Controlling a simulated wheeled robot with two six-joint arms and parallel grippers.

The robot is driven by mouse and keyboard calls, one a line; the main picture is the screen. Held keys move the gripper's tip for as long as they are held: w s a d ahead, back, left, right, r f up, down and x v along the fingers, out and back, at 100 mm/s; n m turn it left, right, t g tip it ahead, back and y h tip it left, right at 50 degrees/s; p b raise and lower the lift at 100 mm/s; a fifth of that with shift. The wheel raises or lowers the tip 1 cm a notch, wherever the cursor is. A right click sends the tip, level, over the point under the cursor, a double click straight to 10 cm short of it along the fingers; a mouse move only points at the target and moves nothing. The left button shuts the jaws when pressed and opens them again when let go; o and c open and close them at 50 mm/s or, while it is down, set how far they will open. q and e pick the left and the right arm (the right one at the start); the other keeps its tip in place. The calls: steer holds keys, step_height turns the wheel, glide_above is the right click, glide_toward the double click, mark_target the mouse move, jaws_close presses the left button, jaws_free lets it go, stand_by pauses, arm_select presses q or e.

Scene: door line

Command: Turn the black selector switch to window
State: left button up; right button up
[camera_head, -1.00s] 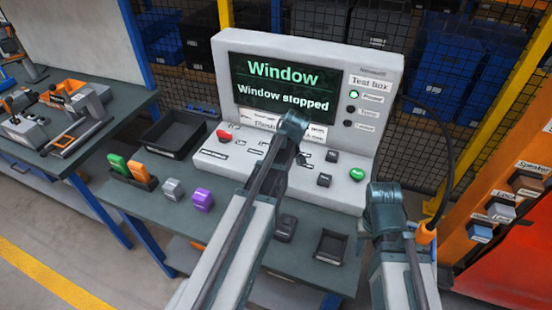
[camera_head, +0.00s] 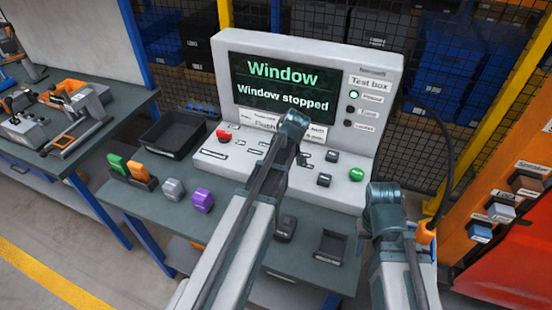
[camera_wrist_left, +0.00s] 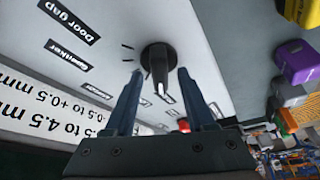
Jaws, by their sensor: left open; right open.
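The black selector switch (camera_wrist_left: 157,62) shows in the left wrist view on the pale sloped panel (camera_wrist_left: 205,60). Its lever lies between the two fingers of my left gripper (camera_wrist_left: 155,85), which is open with a visible gap on each side. "Door gap" (camera_wrist_left: 69,20) and "Speaker" (camera_wrist_left: 67,55) labels read upside down beside it; I cannot tell which mark the lever points at. In the head view my left wrist hides the switch. My right gripper (camera_head: 384,198) is at the right, away from the panel, its fingers largely hidden. The screen (camera_head: 283,84) reads "Window" and "Window stopped".
A red button (camera_head: 223,135), a green button (camera_head: 356,174) and dark buttons sit on the panel. A black tray (camera_head: 172,134), a grey block (camera_head: 172,189) and a purple block (camera_head: 202,200) stand left. A black cable (camera_head: 449,150) hangs beside my right arm.

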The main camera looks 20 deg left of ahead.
arm_select(q)
steer(key=p+v, duration=1.2)
steer(key=v, duration=0.1)
steer(key=shift+d+r+p, duration=0.2)
steer(key=shift+r+p, duration=0.1)
steer(key=shift+r, duration=0.05)
steer(key=s+d+f+m+g+h+b, duration=0.1)
steer(key=s+d+f+m+b, duration=0.2)
steer(key=s+d+m, duration=0.5)
steer(key=s+d+f+m+g+h+b, duration=0.1)
steer(key=s+d+f+m+b, duration=0.2)
steer(key=s+d+m, duration=0.5)
steer(key=s+d+f, duration=0.1)
steer(key=d, duration=0.2)
steer(key=shift+s+f+m+h, duration=0.3)
steer(key=shift+s+f+h, duration=0.05)
steer(key=shift+f+h, duration=0.05)
steer(key=shift+d, duration=0.1)
stand_by(0.6)
